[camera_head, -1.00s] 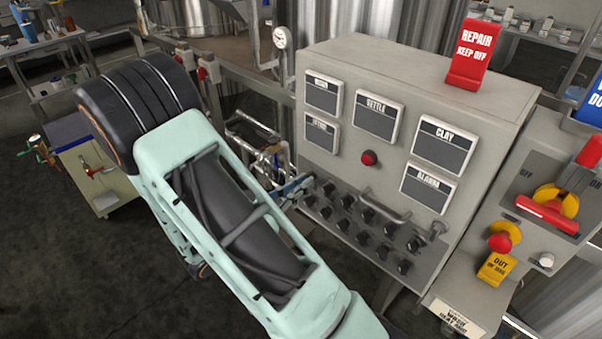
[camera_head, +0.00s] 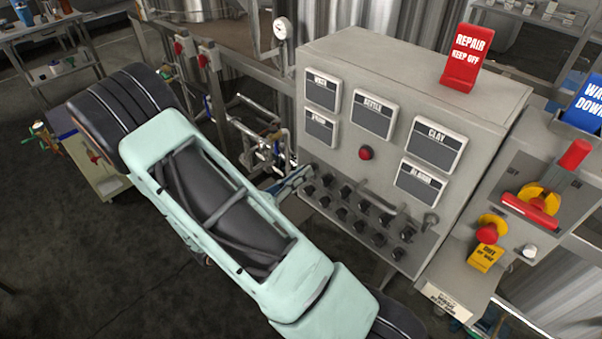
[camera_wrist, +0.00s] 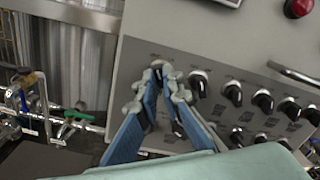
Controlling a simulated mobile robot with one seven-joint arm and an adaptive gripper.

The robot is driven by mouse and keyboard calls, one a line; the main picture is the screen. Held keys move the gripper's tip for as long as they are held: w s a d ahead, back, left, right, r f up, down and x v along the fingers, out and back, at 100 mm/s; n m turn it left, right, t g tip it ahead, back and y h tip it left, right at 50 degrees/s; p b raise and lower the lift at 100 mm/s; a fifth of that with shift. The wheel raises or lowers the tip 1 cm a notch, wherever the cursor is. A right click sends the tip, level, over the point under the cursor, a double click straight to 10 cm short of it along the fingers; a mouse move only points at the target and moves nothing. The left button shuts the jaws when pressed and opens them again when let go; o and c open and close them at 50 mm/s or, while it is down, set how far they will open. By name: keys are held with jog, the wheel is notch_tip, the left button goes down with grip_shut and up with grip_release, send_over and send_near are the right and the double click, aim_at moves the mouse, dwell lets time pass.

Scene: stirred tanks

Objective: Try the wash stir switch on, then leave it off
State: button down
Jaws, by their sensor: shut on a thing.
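The grey control panel (camera_head: 385,85) carries rows of small black rotary switches (camera_head: 358,226) low on its sloped face. The same switches (camera_wrist: 233,93) show in the wrist view with pale pointer marks; their labels are too small to read. My gripper (camera_wrist: 157,75) has blue fingers with grey tips, closed around the upper-left switch at the left end of the row. The tips hide most of that switch, so its setting cannot be told. In the head view my gripper (camera_head: 302,177) reaches the panel's left edge, partly behind my arm.
A curved grey handle (camera_head: 400,212) stands out among the switches. A red button (camera_head: 366,153) sits between the display plates. A red "REPAIR KEEP OFF" sign (camera_head: 467,58) stands on top. A red-handled yellow switch (camera_head: 535,203) is at the right. Pipes and valves (camera_wrist: 40,105) are left of the panel.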

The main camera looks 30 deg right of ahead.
jog(key=c, duration=2.1)
grip_release()
jog(key=shift+a, duration=0.1)
jog(key=v, duration=1.2)
